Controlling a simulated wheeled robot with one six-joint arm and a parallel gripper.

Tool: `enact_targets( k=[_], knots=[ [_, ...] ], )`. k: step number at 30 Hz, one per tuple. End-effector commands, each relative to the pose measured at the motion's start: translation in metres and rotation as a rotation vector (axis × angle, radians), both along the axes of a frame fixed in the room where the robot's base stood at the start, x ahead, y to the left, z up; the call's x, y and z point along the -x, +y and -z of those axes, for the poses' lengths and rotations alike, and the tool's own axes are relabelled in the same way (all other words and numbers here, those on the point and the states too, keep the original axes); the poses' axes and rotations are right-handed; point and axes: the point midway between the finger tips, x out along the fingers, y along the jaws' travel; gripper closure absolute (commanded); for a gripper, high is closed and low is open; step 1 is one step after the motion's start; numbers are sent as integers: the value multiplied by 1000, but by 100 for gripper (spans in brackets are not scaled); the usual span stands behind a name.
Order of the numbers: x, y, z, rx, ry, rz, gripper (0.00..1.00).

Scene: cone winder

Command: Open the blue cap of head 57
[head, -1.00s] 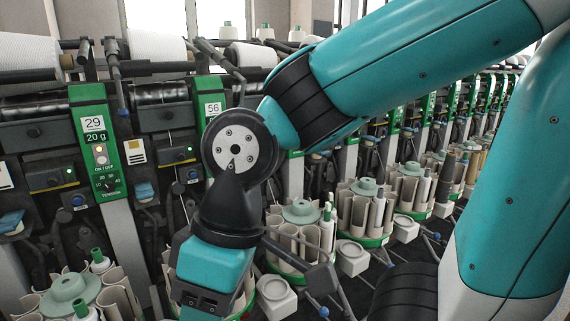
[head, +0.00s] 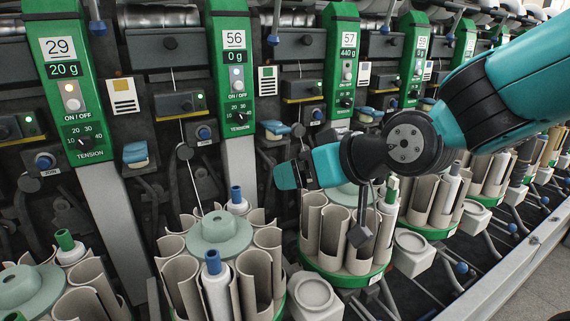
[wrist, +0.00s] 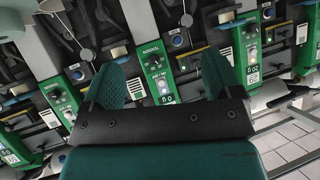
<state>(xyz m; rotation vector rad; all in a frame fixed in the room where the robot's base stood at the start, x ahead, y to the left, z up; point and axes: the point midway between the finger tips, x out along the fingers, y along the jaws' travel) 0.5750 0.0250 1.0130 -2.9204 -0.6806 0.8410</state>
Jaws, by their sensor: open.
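The panel marked 57 (head: 348,45) reads 440 g in the head view. A light-blue cap (head: 275,128) is on the machine to its lower left, and another blue cap (head: 370,112) to its lower right. I cannot tell which belongs to head 57, or whether either is open. My gripper (head: 284,175) points left, below the left of these caps and apart from it. In the wrist view my gripper (wrist: 160,72) has its two green fingers wide apart with nothing between them. The panels look upside down there.
Panels 56 (head: 235,60) and 29 (head: 62,70) stand to the left. Below are round bobbin carousels (head: 218,232) with tall beige tubes, one directly under my wrist. White boxes (head: 312,295) sit in front.

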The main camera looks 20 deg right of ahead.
Motion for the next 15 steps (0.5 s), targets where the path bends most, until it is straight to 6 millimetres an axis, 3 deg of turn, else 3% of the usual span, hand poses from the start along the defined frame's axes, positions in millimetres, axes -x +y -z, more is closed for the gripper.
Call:
enact_targets(
  k=[1, 2, 6, 9, 15],
  knots=[
    [-17, -12, 27, -11, -96, 55, 16],
    [-25, -19, 28, -18, -158, 84, 16],
    [-50, -46, 27, -28, -392, 192, 16],
    [-57, -57, 23, -26, -492, 235, 16],
    [-64, -61, 12, -24, -549, 251, 16]
  ],
)
